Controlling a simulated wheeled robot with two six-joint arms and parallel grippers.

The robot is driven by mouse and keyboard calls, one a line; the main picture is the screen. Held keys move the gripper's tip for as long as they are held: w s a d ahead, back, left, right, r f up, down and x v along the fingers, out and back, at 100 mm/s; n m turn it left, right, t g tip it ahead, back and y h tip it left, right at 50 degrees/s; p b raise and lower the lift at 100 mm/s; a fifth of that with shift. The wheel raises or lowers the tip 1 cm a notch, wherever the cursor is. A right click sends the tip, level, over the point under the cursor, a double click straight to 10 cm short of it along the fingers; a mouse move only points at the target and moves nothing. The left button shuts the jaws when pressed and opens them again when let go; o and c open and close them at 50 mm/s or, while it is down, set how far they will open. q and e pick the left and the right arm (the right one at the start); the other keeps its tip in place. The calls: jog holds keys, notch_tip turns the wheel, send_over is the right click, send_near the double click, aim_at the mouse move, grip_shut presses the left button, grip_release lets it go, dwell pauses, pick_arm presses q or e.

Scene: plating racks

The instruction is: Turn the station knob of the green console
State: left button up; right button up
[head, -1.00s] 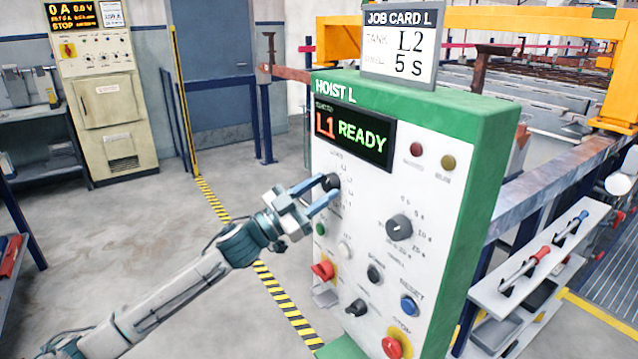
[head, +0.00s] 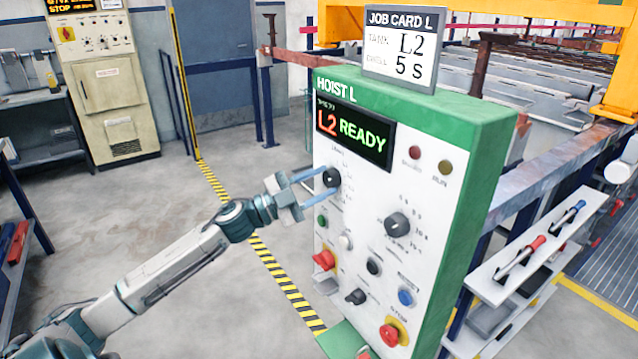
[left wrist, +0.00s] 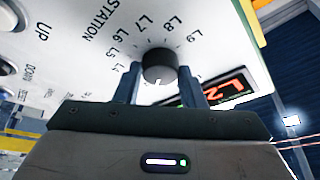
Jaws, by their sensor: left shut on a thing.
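The green console (head: 480,150), labelled HOIST L, has a white front panel. Its dark round station knob (head: 331,178) is on the upper left of the panel, below the display (head: 353,134), which reads L2 READY. My left gripper (head: 325,181) is shut on this knob, one finger on each side. In the left wrist view the knob (left wrist: 160,66) sits between the two fingers of the gripper (left wrist: 161,80), under the word STATION and tank marks. Its white pointer line faces the gripper. The job card (head: 402,52) on top reads TANK L2, 5 S. My right gripper is out of view.
A second, larger knob (head: 397,225) and several buttons lie lower on the panel. A red switch (head: 324,260) and a red stop button (head: 390,333) stick out. A shelf with handled tools (head: 520,260) stands right of the console. The floor to the left is clear.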

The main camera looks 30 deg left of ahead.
pick_arm(q)
jog(key=shift+r, duration=0.1)
dwell(0.3)
jog(key=o, duration=1)
